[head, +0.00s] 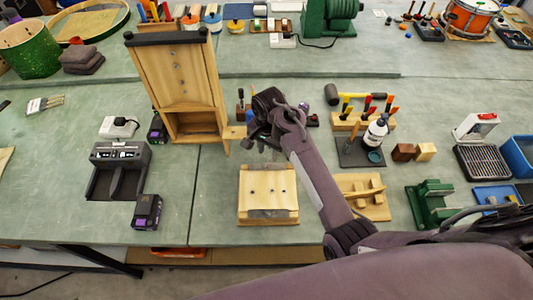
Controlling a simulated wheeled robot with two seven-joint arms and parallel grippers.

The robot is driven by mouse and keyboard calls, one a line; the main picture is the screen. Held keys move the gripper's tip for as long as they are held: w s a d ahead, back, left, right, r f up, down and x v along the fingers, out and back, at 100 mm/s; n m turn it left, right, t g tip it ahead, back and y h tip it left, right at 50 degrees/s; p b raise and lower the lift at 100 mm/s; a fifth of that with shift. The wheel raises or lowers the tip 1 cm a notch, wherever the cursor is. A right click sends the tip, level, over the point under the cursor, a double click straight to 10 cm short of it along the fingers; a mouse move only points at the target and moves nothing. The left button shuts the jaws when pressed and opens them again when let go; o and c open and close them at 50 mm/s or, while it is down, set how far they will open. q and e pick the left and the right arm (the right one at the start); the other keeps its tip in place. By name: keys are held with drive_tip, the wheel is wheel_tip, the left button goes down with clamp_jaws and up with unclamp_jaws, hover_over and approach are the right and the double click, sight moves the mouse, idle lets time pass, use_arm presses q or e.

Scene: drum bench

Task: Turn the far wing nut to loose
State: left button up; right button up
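My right gripper (262,142) reaches in from the lower right, dark and pointing down, over the bench between the tall wooden frame and the tool rack. Its fingers are small and dark, and I cannot tell whether they are apart. I see nothing clearly held in it. A low wooden box (268,178) sits just in front of and below the gripper, with small dark spots on its top. No wing nut can be made out for certain; the gripper and forearm hide part of the bench behind them. My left gripper is not in view.
A tall wooden frame (178,75) stands left of the gripper. A tool rack (362,122), a white bottle (376,132) and a wooden jig (372,208) lie to the right. A dark charger (120,160) stands at left. Bench between charger and low box is mostly clear.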

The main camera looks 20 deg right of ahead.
sight(268, 164)
drive_tip(key=shift+s+a+f+p, duration=0.15)
drive_tip(key=shift+s+f, duration=0.1)
drive_tip(key=shift+f, duration=0.35)
drive_tip(key=shift+s+d+f+p, duration=0.15)
drive_tip(key=shift+s+f, duration=0.1)
drive_tip(key=shift+f, duration=0.35)
drive_tip(key=shift+w+a+f, duration=0.1)
drive_tip(key=shift+w+f, duration=0.1)
drive_tip(key=shift+f, duration=0.5)
drive_tip(key=shift+w+f, duration=0.2)
drive_tip(key=shift+f, duration=0.3)
drive_tip(key=shift+w+f, duration=0.15)
drive_tip(key=shift+f, duration=0.3)
drive_tip(key=shift+r, duration=0.1)
clamp_jaws()
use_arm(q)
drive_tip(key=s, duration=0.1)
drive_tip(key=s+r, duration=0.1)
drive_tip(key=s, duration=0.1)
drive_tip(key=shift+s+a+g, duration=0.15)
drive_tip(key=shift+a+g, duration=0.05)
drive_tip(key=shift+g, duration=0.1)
